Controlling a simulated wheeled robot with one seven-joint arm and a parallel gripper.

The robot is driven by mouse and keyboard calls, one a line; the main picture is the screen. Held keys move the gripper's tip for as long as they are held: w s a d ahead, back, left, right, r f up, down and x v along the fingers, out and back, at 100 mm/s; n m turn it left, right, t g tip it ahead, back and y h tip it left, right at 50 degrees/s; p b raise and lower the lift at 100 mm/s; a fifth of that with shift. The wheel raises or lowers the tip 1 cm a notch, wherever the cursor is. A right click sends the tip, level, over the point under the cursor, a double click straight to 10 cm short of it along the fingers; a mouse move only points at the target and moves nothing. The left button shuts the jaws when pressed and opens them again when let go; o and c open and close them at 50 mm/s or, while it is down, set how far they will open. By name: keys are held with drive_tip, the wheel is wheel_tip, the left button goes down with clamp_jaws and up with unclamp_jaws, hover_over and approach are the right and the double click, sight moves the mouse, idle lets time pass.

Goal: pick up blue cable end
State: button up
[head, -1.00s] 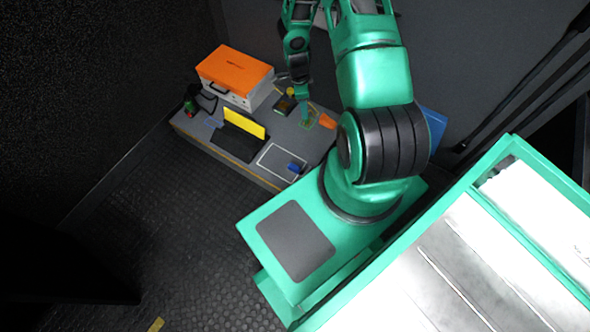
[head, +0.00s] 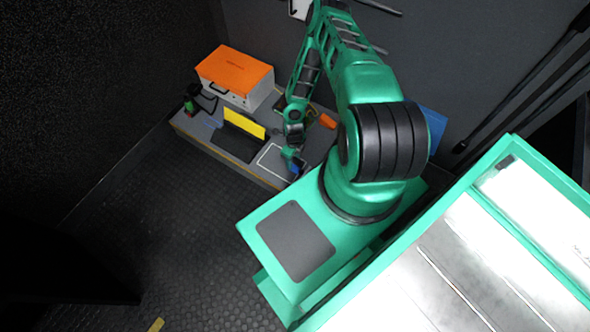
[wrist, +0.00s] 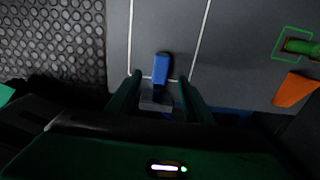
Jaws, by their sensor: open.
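The blue cable end (wrist: 161,68) lies in the wrist view near the end of a white outlined rectangle on the grey bench (wrist: 240,75). In the head view the blue cable end (head: 296,166) shows only in part beside my gripper (head: 293,163). In the wrist view my gripper (wrist: 158,92) is open, one finger on each side, with the near part of the cable end between them. I cannot tell whether the fingers touch it.
An orange-topped case (head: 235,72), a yellow panel (head: 244,122) and a green item (head: 190,106) stand on the bench to the left. An orange piece (wrist: 295,90) and a green connector (wrist: 300,46) lie to the right in the wrist view. Patterned floor borders the bench.

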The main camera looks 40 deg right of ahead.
sight(295, 167)
drive_tip(key=shift+s+d+f, duration=0.1)
drive_tip(key=shift+s+f, duration=0.05)
drive_tip(key=shift+f, duration=1.65)
drive_tip(key=shift+s+d+f, duration=0.1)
drive_tip(key=shift+s+f, duration=0.05)
drive_tip(key=shift+f, duration=1.6)
clamp_jaws()
